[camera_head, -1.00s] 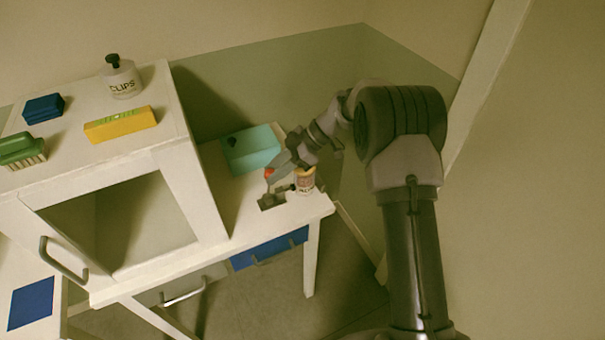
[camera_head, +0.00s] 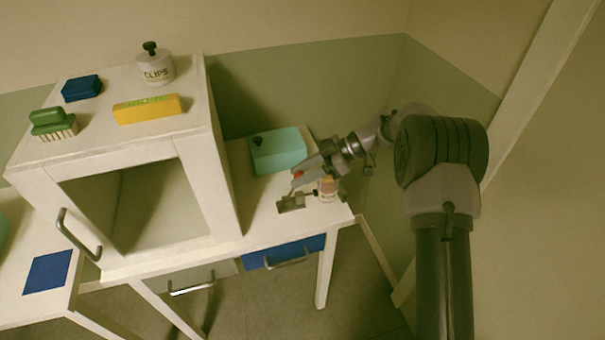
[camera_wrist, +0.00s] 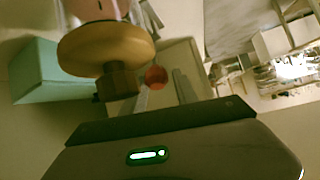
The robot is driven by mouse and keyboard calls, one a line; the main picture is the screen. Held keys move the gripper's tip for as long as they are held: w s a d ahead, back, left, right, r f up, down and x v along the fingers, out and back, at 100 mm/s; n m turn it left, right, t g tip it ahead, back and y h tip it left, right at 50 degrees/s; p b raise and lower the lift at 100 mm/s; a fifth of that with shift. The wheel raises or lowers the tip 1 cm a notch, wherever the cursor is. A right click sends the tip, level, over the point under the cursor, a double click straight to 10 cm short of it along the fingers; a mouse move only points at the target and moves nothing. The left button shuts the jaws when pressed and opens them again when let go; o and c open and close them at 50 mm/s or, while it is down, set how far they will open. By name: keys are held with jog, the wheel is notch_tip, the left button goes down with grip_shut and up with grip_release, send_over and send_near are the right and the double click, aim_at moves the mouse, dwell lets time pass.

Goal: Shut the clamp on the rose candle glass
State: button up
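The rose candle glass (camera_head: 328,190) stands upright near the right end of the white bench, with a label on its side. In the wrist view its pinkish body (camera_wrist: 95,9) shows at the top edge with a tan round top. The clamp (camera_head: 291,203) is a grey metal piece left of the glass; its dark tip points at the glass, and I cannot tell if they touch. The clamp's red knob (camera_head: 297,175) also shows in the wrist view (camera_wrist: 155,77). My gripper (camera_head: 296,181) is at this knob; its fingers (camera_wrist: 163,93) look apart, with the knob just beyond or between them.
A teal box (camera_head: 278,152) stands behind the clamp. A white cabinet (camera_head: 225,160) rises to the left, carrying a CLIPS jar (camera_head: 156,68), a yellow block (camera_head: 147,109), a blue block (camera_head: 82,88) and a green brush (camera_head: 53,124). A blue drawer (camera_head: 285,252) is below the bench.

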jog(key=shift+o, duration=1)
jog(key=shift+a, duration=0.1)
jog(key=p+v, duration=0.5)
jog(key=v, duration=1.2)
jog(key=shift+d, duration=0.25)
jog(key=shift+r, duration=0.15)
